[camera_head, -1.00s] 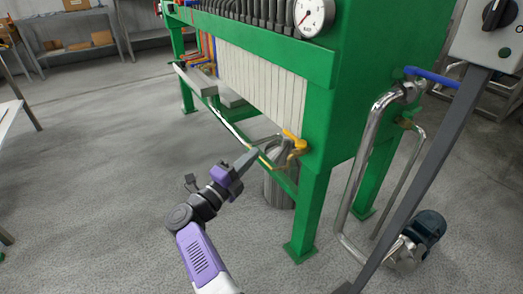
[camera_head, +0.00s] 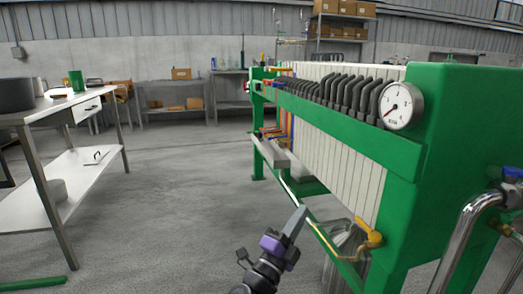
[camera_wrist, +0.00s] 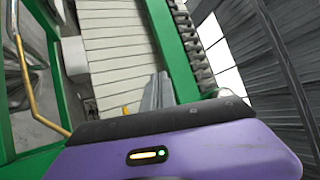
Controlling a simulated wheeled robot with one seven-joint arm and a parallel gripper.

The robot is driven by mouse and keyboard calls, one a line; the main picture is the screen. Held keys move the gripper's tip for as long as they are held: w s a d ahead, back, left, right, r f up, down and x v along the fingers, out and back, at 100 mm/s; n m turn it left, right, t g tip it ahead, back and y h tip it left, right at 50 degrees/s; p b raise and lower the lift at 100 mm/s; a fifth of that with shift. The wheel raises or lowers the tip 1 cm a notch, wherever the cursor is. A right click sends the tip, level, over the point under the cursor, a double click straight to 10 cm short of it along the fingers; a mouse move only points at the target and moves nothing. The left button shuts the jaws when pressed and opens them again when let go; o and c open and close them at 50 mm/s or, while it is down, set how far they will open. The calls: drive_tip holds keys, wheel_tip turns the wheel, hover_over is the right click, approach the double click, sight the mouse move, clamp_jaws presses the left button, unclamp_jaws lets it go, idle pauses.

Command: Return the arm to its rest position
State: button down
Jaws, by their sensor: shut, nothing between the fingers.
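My gripper (camera_head: 296,222) is shut with nothing in it. In the head view its grey fingers point up and to the right, at the lower middle of the picture. It appears in front of the green frame's lower rail, left of the yellow valve (camera_head: 368,236); I cannot tell the exact gap. In the wrist view the closed fingers (camera_wrist: 157,92) show beyond the purple gripper body, against the white plates (camera_wrist: 115,50) of the filter press. Most of my arm is below the head view.
The green filter press (camera_head: 340,135) with a pressure gauge (camera_head: 402,105) fills the right side. A metal bucket (camera_head: 340,262) stands under the valve. A white table (camera_head: 52,108) is at the left, with shelves (camera_head: 175,108) behind. The floor between is clear.

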drive_tip(key=s+d+f+n+t+y, duration=0.1)
drive_tip(key=s+d+f+n+y, duration=0.1)
drive_tip(key=s+f+n+y, duration=0.45)
drive_tip(key=s+d+f+n+t+y, duration=0.1)
drive_tip(key=s+d+n+y, duration=0.25)
drive_tip(key=s+n, duration=0.65)
drive_tip(key=s+d+f+n+t+y, duration=0.1)
drive_tip(key=s+d+f+n+y, duration=0.15)
drive_tip(key=s+n+y, duration=0.6)
drive_tip(key=s+d+f+m+g+h, duration=0.2)
drive_tip(key=s+g+h, duration=0.3)
drive_tip(key=s, duration=2.6)
wheel_tip(320, 180, up, 35)
drive_tip(key=g+p, duration=0.1)
drive_tip(key=p, duration=3.4)
drive_tip(key=shift+r+y+p, duration=0.15)
drive_tip(key=shift+y+p, duration=0.15)
drive_tip(key=shift+y, duration=0.05)
drive_tip(key=shift+a, duration=0.1)
